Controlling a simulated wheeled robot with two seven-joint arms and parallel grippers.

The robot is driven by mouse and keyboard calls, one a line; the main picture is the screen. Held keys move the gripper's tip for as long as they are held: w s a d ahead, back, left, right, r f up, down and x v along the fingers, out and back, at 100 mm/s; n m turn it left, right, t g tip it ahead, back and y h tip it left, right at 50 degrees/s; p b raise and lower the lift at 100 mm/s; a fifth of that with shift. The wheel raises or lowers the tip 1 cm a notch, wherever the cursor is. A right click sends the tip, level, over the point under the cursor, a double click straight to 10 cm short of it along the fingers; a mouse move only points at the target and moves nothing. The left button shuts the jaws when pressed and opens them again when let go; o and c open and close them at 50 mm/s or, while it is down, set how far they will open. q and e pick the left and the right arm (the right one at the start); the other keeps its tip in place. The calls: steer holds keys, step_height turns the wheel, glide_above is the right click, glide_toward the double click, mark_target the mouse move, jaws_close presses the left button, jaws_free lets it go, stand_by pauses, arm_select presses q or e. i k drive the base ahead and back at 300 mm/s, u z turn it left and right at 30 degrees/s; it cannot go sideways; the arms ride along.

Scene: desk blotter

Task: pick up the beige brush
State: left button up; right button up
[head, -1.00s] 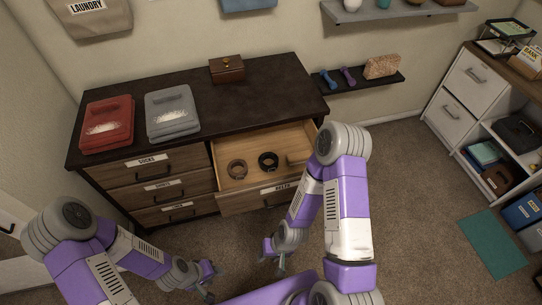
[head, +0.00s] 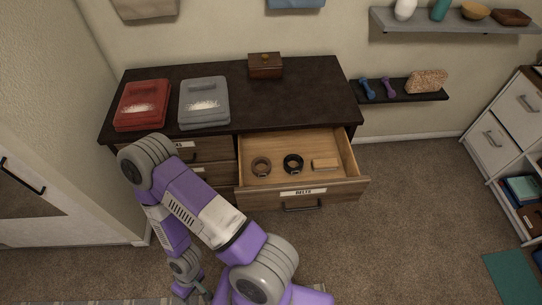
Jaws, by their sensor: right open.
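A small tan, block-like item (head: 325,164) lies in the open drawer (head: 302,202), at the right of two coiled belts. It may be the beige brush, but no bristles or handle can be made out. My right gripper (head: 198,294) is at the bottom edge of the view, low and to the left in front of the dresser. It is open, partly cut off, and well apart from the drawer. My left gripper is not in view.
A brown coiled belt (head: 261,167) and a black one (head: 293,164) lie in the drawer. The dresser top (head: 305,95) holds a red case (head: 142,105), a grey case (head: 204,102) and a wooden box (head: 265,66).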

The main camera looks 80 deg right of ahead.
mark_target(332, 164)
steer(key=u, duration=0.55)
steer(key=k, duration=1.6)
steer(key=z, duration=1.8)
